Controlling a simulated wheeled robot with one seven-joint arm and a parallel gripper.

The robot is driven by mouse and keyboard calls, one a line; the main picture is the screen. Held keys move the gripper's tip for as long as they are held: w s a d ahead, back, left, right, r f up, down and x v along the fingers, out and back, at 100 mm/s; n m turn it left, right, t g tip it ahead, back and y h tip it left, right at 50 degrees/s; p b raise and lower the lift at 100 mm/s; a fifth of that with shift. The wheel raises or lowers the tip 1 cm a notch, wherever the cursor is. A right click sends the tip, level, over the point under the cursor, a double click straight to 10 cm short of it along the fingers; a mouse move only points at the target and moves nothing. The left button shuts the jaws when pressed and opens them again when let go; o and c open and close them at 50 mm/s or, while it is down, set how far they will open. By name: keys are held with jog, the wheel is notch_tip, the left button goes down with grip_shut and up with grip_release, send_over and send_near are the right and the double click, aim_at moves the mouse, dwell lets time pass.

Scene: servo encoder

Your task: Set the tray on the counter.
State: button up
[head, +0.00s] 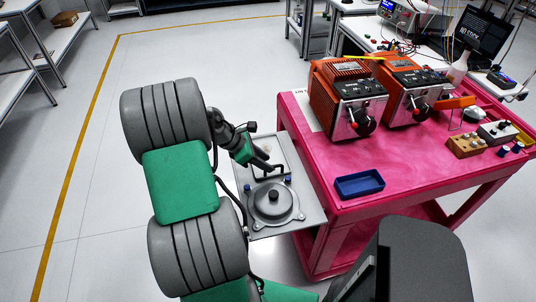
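A grey metal tray (312,221) shows at the middle of the head view, beside the left edge of a pink cart-like counter (425,165). It carries a round grey flanged part (273,203) with a black knob, and small blue-topped pieces. My gripper (270,167) is at the far half of the tray, by a dark handle-like bar. Its fingers are small and partly hidden, so I cannot tell whether they grip anything. I cannot tell what bears the tray from below. A small blue tray (360,185) lies on the counter's near left part.
Two orange machines (347,97) stand at the counter's back left. A wooden block with knobs (466,146) and a grey box (497,133) sit at its right. The counter's middle is mostly clear. A workbench with a laptop (484,32) stands behind. Shelves (70,35) are at far left.

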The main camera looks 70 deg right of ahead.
jog(key=x, duration=0.5)
jog(key=shift+d+f+p, duration=0.25)
jog(key=shift+d+p, duration=0.05)
jog(key=shift+c, duration=0.3)
grip_shut()
dwell(0.8)
